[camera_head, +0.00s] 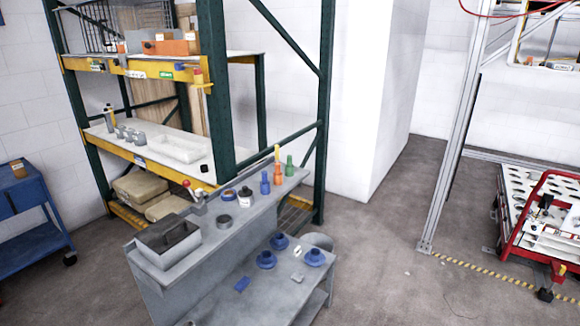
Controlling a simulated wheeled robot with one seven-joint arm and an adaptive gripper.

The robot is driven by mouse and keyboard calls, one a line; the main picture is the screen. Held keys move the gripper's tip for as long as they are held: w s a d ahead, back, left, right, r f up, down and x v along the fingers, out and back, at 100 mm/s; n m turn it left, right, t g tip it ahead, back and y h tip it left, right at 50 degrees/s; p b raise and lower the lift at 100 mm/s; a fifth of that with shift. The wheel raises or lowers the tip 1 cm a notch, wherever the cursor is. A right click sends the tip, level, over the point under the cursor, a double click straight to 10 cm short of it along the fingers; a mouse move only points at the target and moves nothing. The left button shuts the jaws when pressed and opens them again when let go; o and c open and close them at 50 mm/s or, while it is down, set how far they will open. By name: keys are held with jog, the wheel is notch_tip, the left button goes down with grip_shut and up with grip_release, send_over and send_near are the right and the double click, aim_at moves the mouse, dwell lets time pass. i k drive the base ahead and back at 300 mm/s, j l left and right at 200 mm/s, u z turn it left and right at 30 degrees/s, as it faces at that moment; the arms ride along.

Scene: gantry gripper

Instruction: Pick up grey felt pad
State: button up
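A small flat grey piece (297,277), which looks like the grey felt pad, lies on the lower front surface of the grey workbench (215,312). It is near that surface's right front side, below a blue round flanged part (314,257). It is too small for me to make out its texture. A flat blue piece (242,284) lies to its left. My gripper is not in view.
Another blue flanged part (266,259) and a small white piece (297,250) are nearby. A green-framed rack stands behind. Floor (385,265) to the right is clear.

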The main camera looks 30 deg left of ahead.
aim_at(298, 277)
jog(key=u, duration=1.3)
jog(key=i, duration=0.1)
